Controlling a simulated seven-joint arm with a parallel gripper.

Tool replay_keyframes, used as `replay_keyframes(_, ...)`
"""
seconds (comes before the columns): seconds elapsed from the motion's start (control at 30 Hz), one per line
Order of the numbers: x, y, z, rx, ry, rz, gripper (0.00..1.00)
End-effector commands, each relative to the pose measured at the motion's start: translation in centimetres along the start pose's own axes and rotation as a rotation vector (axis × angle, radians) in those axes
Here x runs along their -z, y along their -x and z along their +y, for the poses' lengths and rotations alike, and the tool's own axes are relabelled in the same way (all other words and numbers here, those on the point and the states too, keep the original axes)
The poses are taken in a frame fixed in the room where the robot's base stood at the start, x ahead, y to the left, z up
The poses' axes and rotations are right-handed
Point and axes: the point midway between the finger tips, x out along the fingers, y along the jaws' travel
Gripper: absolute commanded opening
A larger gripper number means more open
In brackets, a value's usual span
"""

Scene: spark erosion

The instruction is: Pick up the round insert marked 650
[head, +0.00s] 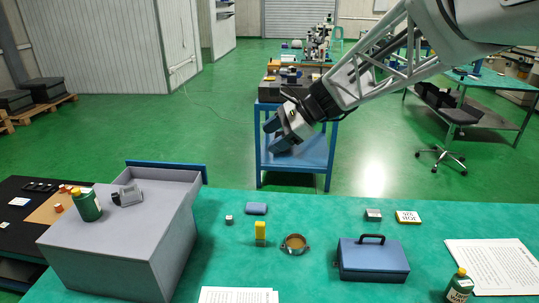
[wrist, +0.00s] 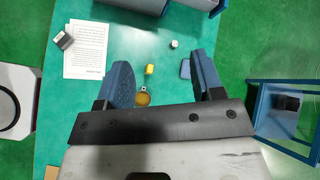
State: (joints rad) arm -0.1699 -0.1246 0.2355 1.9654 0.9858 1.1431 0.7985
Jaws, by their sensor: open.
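A small round grey piece with a pale top (head: 229,219) stands on the green table, left of the blue pad. It also shows in the wrist view (wrist: 174,43). A round metal holder with a brown middle (head: 293,244) lies further right; it shows partly in the wrist view (wrist: 142,99), near my left finger. I cannot read a 650 on either. My gripper (head: 271,136) is open and empty, high above the table's far edge. Its blue fingers (wrist: 162,63) are spread apart in the wrist view.
A yellow-topped block (head: 261,230) and a blue pad (head: 256,208) lie near the small round piece. A large grey box (head: 120,250) stands left, a blue case (head: 372,260) right. A metal block (head: 373,215) and a marked card (head: 408,217) lie behind the case.

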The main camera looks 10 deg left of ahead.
Motion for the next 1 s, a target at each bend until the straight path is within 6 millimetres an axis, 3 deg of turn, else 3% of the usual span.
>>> replay_keyframes(0.2,0.6,-3.8,-5.3,0.038,-0.189,-0.123,0.61)
replay_keyframes(0.4,1.0,-5.9,-8.2,0.054,-0.302,-0.196,0.61)
replay_keyframes(0.87,1.6,-9.0,-11.9,0.07,-0.451,-0.295,0.61)
replay_keyframes(1.0,3.6,-10.9,-11.0,0.07,-0.458,-0.298,0.61)
